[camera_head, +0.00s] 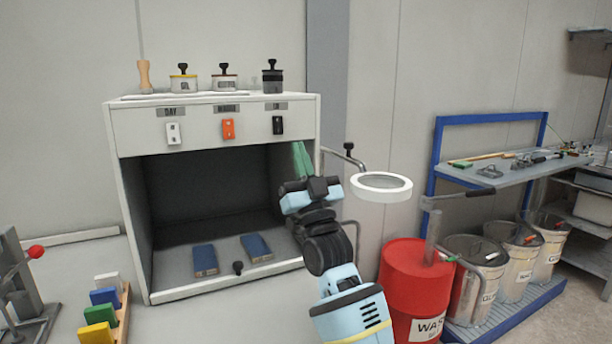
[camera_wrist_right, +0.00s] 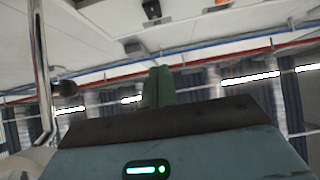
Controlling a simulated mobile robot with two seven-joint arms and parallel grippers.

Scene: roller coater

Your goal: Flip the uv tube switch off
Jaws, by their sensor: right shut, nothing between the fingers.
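The light cabinet (camera_head: 212,112) has three rocker switches on its front panel under small labels. The white switch (camera_head: 173,133) is under "DAY", the orange switch (camera_head: 228,128) is in the middle, and the black switch (camera_head: 278,125) is on the right under a label that looks like "UV". The switches' exact tilt is too small to tell. My right gripper (camera_head: 301,152) has green fingers, shut and empty, just below and right of the black switch, apart from it. The closed fingers (camera_wrist_right: 160,82) also show in the right wrist view. My left gripper is out of view.
A ring lamp (camera_head: 381,187) on a bent arm is right of my right gripper. Two blue blocks (camera_head: 205,260) lie inside the cabinet. Several lidded pots stand on top. A red waste drum (camera_head: 413,290) and a blue-framed bench (camera_head: 490,117) are at right.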

